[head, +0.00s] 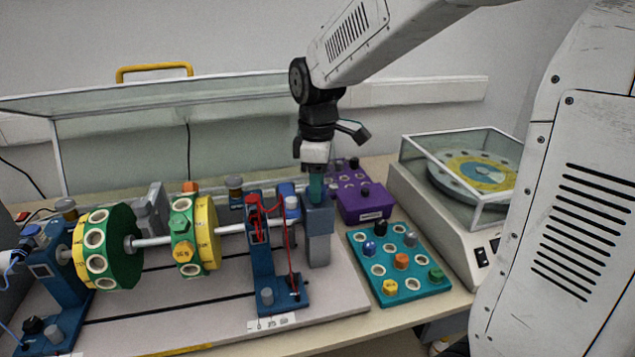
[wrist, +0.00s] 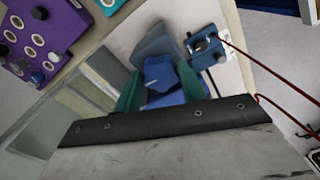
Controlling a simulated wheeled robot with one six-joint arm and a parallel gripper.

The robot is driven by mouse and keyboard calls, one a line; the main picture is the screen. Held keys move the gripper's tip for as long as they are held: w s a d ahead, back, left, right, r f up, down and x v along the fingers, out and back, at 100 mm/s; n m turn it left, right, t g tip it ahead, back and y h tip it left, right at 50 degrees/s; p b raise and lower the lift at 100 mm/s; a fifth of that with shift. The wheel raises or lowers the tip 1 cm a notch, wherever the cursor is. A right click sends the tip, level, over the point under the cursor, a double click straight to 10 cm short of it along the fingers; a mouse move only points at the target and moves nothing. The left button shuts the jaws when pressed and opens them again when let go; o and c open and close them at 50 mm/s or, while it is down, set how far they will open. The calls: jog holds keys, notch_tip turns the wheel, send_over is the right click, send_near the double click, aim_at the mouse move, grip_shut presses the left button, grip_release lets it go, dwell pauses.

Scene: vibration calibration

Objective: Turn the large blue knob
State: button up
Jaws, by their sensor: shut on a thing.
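The large blue knob (wrist: 161,74) shows in the wrist view between the two green fingers of my gripper (wrist: 158,84). The fingers are shut on it, one at each side. In the head view my gripper (head: 316,188) points straight down at the top of a grey-blue upright block (head: 318,235) at the right end of the rig. There the fingers hide the knob, and I cannot tell how far it is turned.
A blue bearing stand (head: 262,255) with red wires is just left of the block. A shaft carries green and yellow discs (head: 112,245). To the right are a teal tray (head: 385,292), a purple box (head: 362,203) and a glass-covered turntable machine (head: 440,215).

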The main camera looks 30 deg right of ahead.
jog(key=m, duration=1)
jog(key=shift+m, duration=0.4)
dwell(0.4)
jog(key=o, duration=1)
jog(key=shift+c, duration=0.2)
notch_tip(320, 180, up, 8)
jog(key=shift+f, duration=0.1)
